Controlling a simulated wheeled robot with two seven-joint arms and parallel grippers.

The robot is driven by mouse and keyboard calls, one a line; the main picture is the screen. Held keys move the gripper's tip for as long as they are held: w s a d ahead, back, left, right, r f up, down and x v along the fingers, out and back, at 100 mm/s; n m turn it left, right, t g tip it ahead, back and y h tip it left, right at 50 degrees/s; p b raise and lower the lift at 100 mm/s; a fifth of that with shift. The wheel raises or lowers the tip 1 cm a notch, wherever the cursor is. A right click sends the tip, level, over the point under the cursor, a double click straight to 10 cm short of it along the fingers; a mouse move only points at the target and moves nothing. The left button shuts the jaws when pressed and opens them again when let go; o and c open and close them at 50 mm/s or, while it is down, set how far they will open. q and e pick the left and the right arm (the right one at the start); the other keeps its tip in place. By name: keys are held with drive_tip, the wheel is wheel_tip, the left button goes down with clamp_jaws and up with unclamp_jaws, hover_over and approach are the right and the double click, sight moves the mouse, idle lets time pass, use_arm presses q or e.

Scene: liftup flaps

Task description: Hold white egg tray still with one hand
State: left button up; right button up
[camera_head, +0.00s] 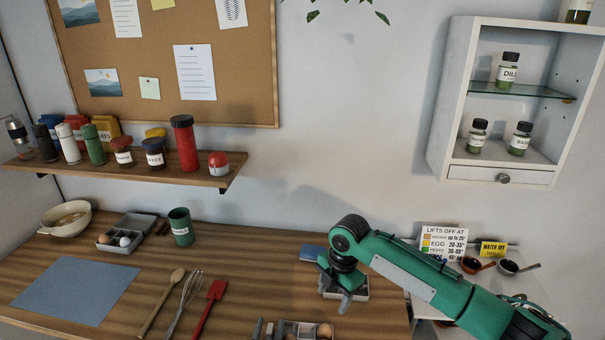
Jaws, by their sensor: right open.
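A grey egg box (107,247) holding eggs, a green cup (181,227) and a bowl (66,218) stand at the back left. A spoon, whisk (186,299) and red spatula (211,305) lie mid-table. Small pans (471,265) and a sign (443,241) are at right.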

use_arm(q)
drive_tip(key=s+a, duration=0.2)
drive_tip(key=s, duration=0.9)
drive_tip(key=shift+s, duration=0.4)
